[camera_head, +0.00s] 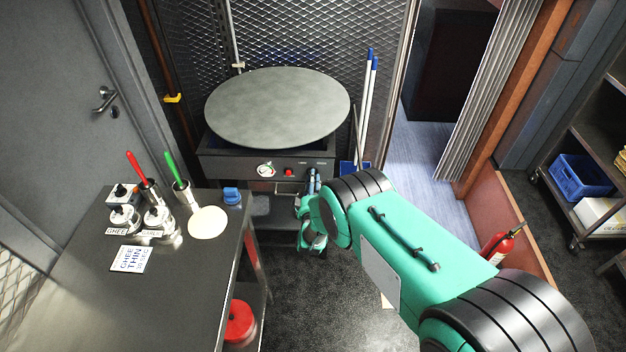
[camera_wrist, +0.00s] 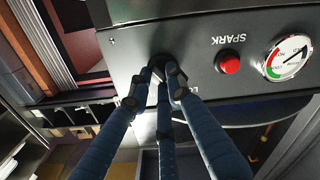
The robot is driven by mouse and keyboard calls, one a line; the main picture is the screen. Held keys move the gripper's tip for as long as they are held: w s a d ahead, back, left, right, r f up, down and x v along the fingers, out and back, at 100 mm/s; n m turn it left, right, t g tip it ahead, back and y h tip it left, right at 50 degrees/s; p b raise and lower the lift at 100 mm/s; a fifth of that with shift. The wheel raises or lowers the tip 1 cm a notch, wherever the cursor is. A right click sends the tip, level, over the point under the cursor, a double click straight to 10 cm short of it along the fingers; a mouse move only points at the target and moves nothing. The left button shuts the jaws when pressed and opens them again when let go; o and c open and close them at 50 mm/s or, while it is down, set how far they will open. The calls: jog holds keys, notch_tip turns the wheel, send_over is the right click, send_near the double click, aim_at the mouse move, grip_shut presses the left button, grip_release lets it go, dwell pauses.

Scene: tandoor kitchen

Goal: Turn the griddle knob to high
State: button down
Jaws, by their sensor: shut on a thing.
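The griddle (camera_head: 277,108) is a large round grey plate on a dark stand against the mesh wall. Its front panel (camera_wrist: 130,40) carries the knob (camera_wrist: 163,62), which is black and mostly hidden by my fingers. My gripper (camera_wrist: 162,80) is shut around the knob, its blue fingers closing from several sides. In the head view my gripper (camera_head: 313,180) is at the right part of the panel, and the knob is hidden there. A label beside the knob is partly covered, so the setting cannot be read.
A red spark button (camera_wrist: 229,62) and a round gauge (camera_wrist: 288,57) sit on the panel beside the knob. A steel counter (camera_head: 190,290) with ghee pots and a flatbread (camera_head: 208,223) stands at left. Blue-handled tools (camera_head: 368,100) lean right of the griddle.

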jog(key=shift+m, duration=0.5)
jog(key=m, duration=1.3)
jog(key=shift+f, duration=0.4)
jog(key=c, duration=1.6)
grip_release()
jog(key=shift+r, duration=0.1)
jog(key=shift+s, duration=0.15)
jog(key=s, duration=1.1)
jog(key=shift+s, duration=0.4)
